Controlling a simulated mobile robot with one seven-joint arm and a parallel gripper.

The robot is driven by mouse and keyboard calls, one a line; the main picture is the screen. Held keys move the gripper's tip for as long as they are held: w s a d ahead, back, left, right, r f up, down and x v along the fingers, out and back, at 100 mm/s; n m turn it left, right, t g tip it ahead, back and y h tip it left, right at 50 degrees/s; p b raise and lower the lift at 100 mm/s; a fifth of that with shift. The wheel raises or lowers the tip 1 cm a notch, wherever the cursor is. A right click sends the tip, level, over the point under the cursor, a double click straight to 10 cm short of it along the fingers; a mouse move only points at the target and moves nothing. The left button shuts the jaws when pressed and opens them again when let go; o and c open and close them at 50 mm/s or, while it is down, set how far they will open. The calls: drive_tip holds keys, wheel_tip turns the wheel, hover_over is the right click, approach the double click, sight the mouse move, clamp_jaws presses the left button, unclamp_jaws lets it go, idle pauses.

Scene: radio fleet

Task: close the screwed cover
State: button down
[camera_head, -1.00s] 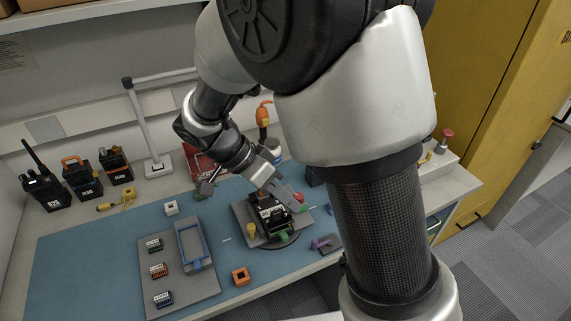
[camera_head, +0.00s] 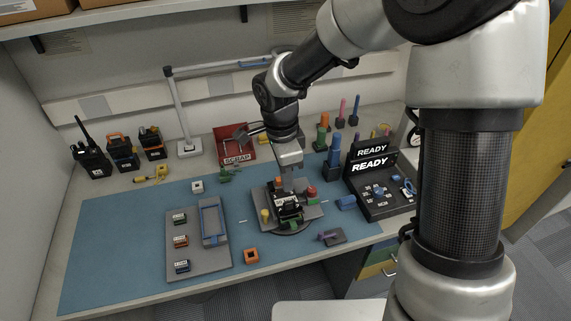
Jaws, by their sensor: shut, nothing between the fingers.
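A black radio unit (camera_head: 289,211) with a pale label sits in a grey fixture (camera_head: 258,196) on the blue mat. A green part shows at its front edge. I cannot make out which piece is the screwed cover or how far it stands open. My gripper (camera_head: 287,184) points down just above the back of the radio, shut and empty. I cannot tell whether its tips touch the radio. The gripper hides part of the unit's far side.
A red knob (camera_head: 312,192) and a yellow knob (camera_head: 265,214) flank the radio. A grey parts tray (camera_head: 185,267) with small modules lies left. An orange square piece (camera_head: 251,256) lies in front. A red scrap bin (camera_head: 238,157) and black READY stand (camera_head: 374,209) stand behind and right.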

hover_over(290, 211)
drive_tip(key=w, duration=0.1)
drive_tip(key=f, duration=0.5)
drive_tip(key=shift+a, duration=0.25)
drive_tip(key=b, duration=0.2)
drive_tip(key=f+b, duration=0.1)
drive_tip(key=b, duration=0.1)
drive_tip(key=shift+s+d+f+t, duration=0.1)
drive_tip(key=shift+s+f+t, duration=0.1)
drive_tip(key=shift+f+t, duration=0.15)
drive_tip(key=s+b, duration=0.1)
drive_tip(key=b, duration=0.1)
drive_tip(key=shift+d+f+t+b, duration=0.1)
drive_tip(key=shift+f+t+b, duration=0.25)
drive_tip(key=shift+b, duration=0.05)
drive_tip(key=shift+r, duration=0.1)
drive_tip(key=shift+s, duration=0.1)
drive_tip(key=shift+r, duration=0.1)
